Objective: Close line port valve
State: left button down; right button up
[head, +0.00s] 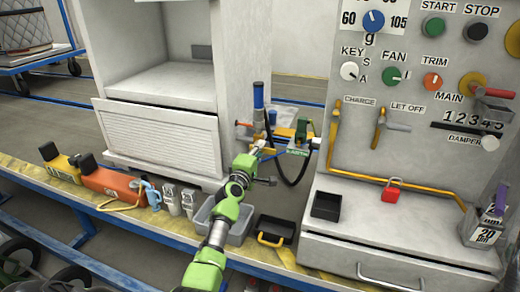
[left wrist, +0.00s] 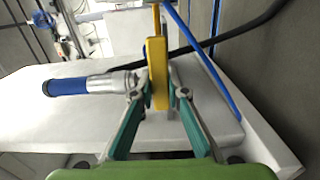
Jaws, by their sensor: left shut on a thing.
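My left gripper (head: 264,149) reaches from the bottom of the head view to the pipe fittings beside the control cabinet. In the left wrist view its two teal fingers (left wrist: 159,93) are shut on a yellow valve handle (left wrist: 157,70), one finger on each side. The handle is a flat yellow bar, upright in that view. In the head view a yellow part (head: 284,133) of the fittings shows just beyond the gripper, but the grip itself is too small to tell there. My right gripper is not in view.
A blue-topped cylinder (head: 258,96) stands by the fittings; a blue-ended cylinder (left wrist: 70,87) lies close left of the fingers in the wrist view. A black hose (head: 303,172) loops nearby. The control cabinet (head: 425,150) stands right; a grey tray (head: 238,231) lies below the arm.

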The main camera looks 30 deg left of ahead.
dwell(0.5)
pick_arm(q)
jog(key=c, duration=2)
grip_release()
jog(key=shift+o, duration=0.2)
jog(key=v, duration=1.2)
